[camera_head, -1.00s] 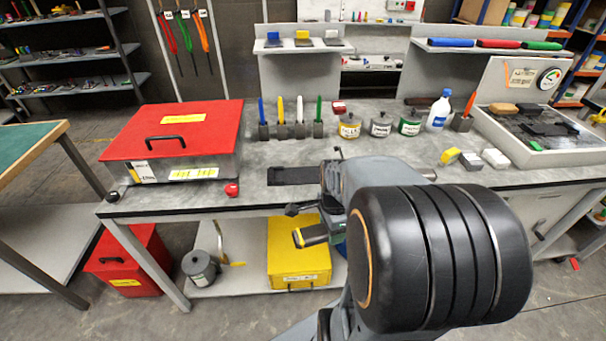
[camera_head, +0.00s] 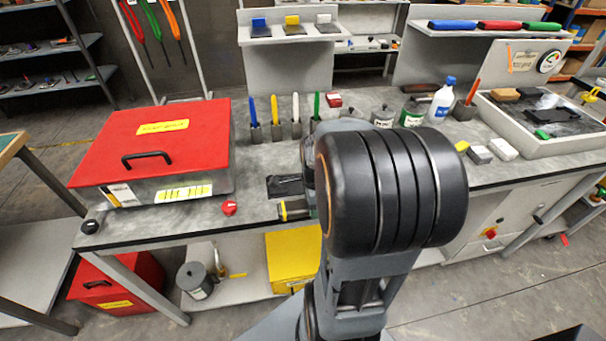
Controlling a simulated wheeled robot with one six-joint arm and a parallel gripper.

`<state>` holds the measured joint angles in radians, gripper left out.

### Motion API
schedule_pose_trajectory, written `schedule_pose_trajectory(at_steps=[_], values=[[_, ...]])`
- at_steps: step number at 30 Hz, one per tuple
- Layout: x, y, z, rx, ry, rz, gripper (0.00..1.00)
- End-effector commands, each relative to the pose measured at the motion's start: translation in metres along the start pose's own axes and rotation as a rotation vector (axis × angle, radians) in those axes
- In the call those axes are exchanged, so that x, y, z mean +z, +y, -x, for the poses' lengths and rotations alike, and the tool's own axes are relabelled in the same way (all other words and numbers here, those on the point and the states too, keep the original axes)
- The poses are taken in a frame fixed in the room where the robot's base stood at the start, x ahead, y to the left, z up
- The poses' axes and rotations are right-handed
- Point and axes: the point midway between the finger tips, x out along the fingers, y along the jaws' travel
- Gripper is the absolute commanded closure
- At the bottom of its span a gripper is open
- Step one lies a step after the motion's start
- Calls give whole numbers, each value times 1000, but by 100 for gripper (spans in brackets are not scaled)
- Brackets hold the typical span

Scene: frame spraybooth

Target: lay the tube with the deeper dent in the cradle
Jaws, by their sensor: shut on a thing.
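My gripper (camera_head: 296,209) is low over the front edge of the workbench, mostly hidden behind my own thick black arm joint. Only a dark end piece with a yellow band shows to the left of the arm. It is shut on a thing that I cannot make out. A flat dark piece (camera_head: 285,186) lies on the bench just behind the gripper; its right part is hidden by my arm. I cannot tell whether it is the cradle. No tube with a dent can be made out, so I cannot compare dents.
A red-lidded box (camera_head: 152,150) fills the bench's left end, with a small red object (camera_head: 229,208) near it. Coloured upright sticks, jars and a white bottle (camera_head: 441,100) stand behind. A pale tray (camera_head: 520,140) with dark items is at the right. Bench (camera_head: 253,195) near the red object is bare.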

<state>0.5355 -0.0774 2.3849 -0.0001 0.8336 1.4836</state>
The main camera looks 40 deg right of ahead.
Motion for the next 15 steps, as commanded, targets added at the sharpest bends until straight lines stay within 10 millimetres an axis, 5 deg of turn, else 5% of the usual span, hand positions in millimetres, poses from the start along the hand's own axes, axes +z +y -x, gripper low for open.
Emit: schedule_pose_trajectory(at_steps=[6, 15], values=[[-3, -63, 1, 2, 0, -5, 81], [-2, -116, 1, 0, 0, -4, 81]])
